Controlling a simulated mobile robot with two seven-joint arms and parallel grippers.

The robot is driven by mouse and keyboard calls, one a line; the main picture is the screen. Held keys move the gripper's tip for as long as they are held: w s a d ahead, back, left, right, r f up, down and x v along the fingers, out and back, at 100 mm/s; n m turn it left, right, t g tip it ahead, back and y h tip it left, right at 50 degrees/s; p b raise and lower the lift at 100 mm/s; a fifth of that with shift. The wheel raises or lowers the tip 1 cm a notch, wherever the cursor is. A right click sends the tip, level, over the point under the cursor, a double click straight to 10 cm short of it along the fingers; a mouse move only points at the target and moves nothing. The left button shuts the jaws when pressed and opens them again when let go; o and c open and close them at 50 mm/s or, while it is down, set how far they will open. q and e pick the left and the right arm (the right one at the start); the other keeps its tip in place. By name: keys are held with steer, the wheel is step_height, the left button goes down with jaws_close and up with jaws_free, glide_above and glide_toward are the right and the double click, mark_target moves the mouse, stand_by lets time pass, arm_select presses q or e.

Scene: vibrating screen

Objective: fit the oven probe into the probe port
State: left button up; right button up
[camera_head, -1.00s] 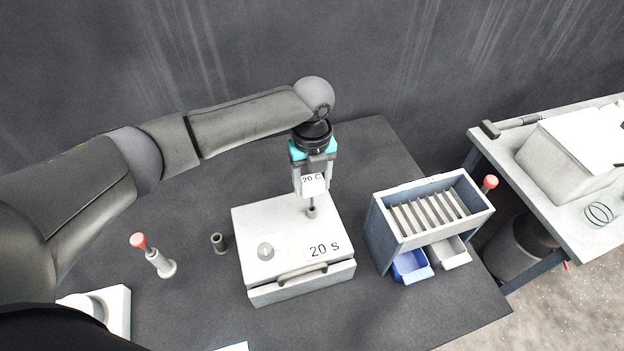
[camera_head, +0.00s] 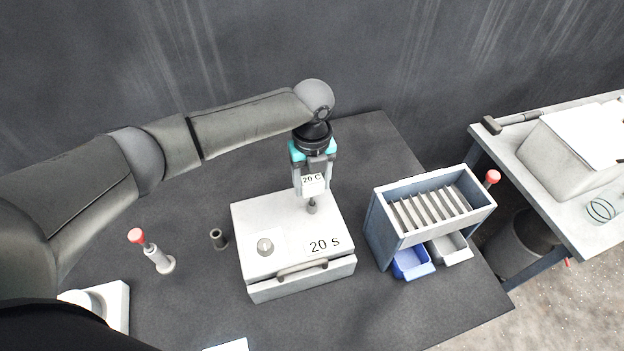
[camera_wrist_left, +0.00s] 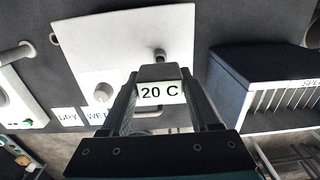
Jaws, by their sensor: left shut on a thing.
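The oven is a white box (camera_head: 285,225) marked "20 S", with a handle in front and a round knob on top. A short grey probe port (camera_head: 312,207) stands at the back right of its top, and it shows in the wrist view (camera_wrist_left: 160,54). The probe is directly above the port. I cannot tell whether its tip is inside. My right gripper is out of view.
A blue-grey slotted box (camera_head: 432,212) with two small trays stands right of the oven. A small dark cup (camera_head: 218,240) and a red-tipped stand (camera_head: 160,260) are to the left. A side table (camera_head: 560,205) is at the far right.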

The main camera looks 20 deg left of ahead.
arm_select(q)
steer(key=shift+f+b, duration=0.55)
steer(key=shift+f, duration=0.55)
steer(key=o, duration=1.4)
steer(key=shift+o, duration=0.2)
step_height(320, 180, up, 15)
steer(key=shift+b, duration=0.4)
steer(key=shift+r, duration=0.1)
